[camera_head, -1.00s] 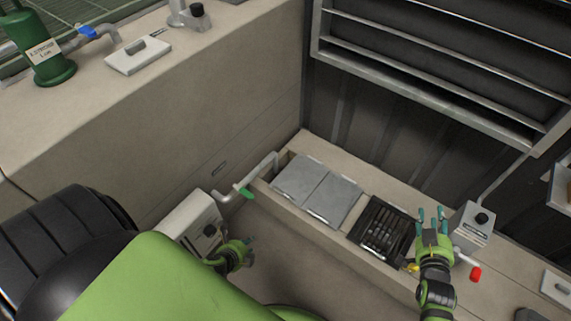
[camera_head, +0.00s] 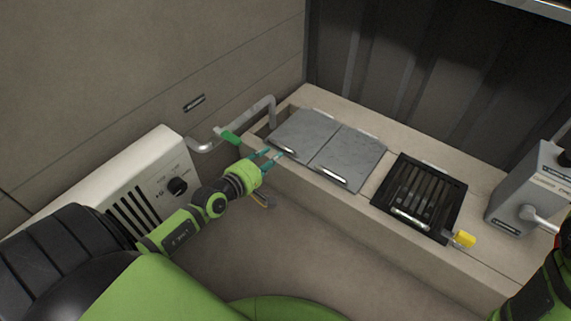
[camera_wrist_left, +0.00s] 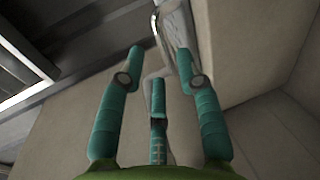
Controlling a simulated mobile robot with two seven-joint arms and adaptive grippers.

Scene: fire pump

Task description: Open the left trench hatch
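The left trench hatch (camera_head: 305,131) is a flat grey metal plate lying shut over the trench, with a bar handle (camera_head: 283,149) on its near edge. My left gripper (camera_head: 273,157) is at this near edge, its teal fingers apart and pointing at the handle. In the left wrist view the fingers (camera_wrist_left: 160,65) are spread, with nothing visibly clasped. A shiny metal part (camera_wrist_left: 180,35) shows beyond them; I cannot tell whether it is the handle. Contact is unclear. My right arm enters at the lower right; its gripper is out of view.
A second grey hatch (camera_head: 348,157) adjoins on the right, then a black grate (camera_head: 420,196) with a yellow piece (camera_head: 464,239). A pipe with a green lever (camera_head: 228,136) bends close left of the hatch. A white control box (camera_head: 140,190) stands left; a grey box (camera_head: 530,188) stands right.

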